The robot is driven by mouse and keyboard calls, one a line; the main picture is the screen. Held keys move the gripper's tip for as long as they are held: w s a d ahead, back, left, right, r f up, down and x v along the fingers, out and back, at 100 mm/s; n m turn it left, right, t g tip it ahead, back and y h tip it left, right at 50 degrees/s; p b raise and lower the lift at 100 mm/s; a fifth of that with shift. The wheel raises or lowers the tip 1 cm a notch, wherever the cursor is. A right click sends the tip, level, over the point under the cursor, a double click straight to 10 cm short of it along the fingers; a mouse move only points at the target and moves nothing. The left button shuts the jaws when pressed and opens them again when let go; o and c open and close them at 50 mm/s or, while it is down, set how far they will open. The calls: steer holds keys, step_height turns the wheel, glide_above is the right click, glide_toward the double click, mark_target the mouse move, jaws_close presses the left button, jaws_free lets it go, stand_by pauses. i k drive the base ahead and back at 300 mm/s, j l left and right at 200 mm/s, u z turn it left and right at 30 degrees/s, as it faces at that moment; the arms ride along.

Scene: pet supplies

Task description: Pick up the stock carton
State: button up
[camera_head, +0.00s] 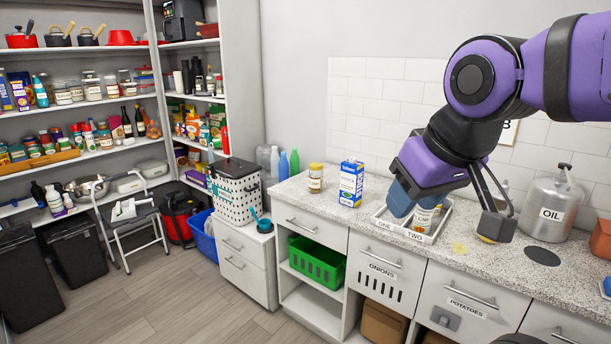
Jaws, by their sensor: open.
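A blue and white carton (350,183), which looks like the stock carton, stands upright on the speckled counter, near the wall. Its label is too small to read. My gripper (447,217) is open, to the right of the carton and apart from it.
The white tray (378,221), marked ONE and TWO, holds a labelled can (424,217) by my left finger. A lidded jar (315,178) stands left of the carton. A metal OIL canister (550,207) stands at right. The counter before the carton is clear.

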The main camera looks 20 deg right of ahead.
mark_target(351, 174)
steer(key=i+u, duration=0.3)
steer(key=i, duration=0.6)
steer(key=i+j+z, duration=0.15)
steer(key=i+z, duration=0.25)
steer(key=i+j+z, duration=0.15)
steer(key=z, duration=0.2)
steer(key=i+z, duration=0.1)
steer(key=z, duration=0.3)
steer(key=i+z, duration=0.15)
steer(key=z, duration=0.2)
steer(key=i+j+z, duration=0.1)
steer(key=z, duration=0.3)
steer(key=i+j+z, duration=0.1)
steer(key=z, duration=0.25)
steer(key=i+z, duration=0.25)
